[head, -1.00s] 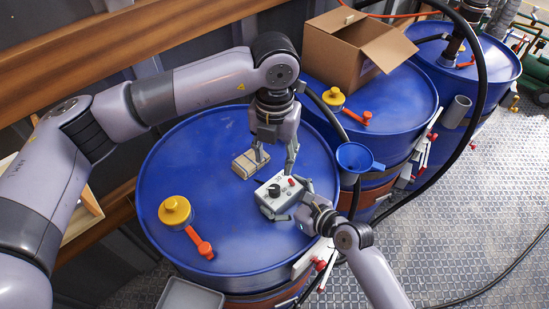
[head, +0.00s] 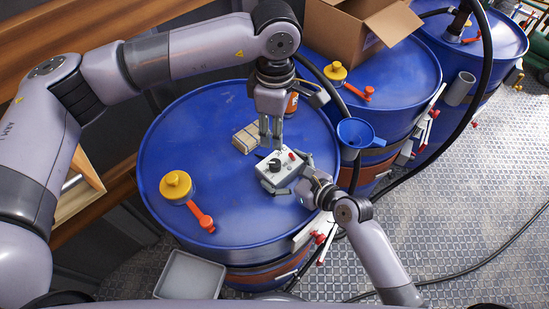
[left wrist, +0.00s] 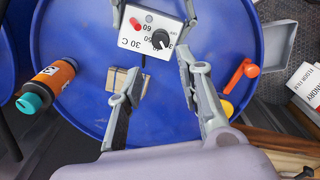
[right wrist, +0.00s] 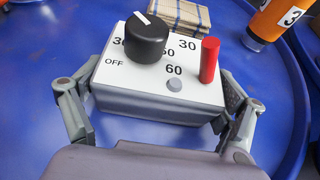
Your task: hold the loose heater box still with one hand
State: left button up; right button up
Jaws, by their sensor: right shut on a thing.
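The heater box (head: 281,168) is a small white-topped grey box with a black knob and a red switch. It sits on top of the blue drum (head: 240,215). My right gripper (head: 290,180) is shut on it; in the right wrist view the fingers lie along two opposite sides of the box (right wrist: 150,95). The box also shows at the top of the left wrist view (left wrist: 155,32). My left gripper (head: 270,142) hangs just behind the box. In the left wrist view its fingers (left wrist: 168,75) are apart with nothing between them.
An orange bottle with a teal cap (left wrist: 48,85) stands near my left gripper. A yellow cap (head: 175,185) and red lever (head: 203,217) are at left. A blue funnel (head: 355,132) is at the drum's right edge.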

aim_at(274, 162)
pick_arm(q)
notch_tip(274, 162, down, 12)
jog(key=m, duration=0.6)
jog(key=shift+c, duration=0.3)
grip_shut()
dwell(0.3)
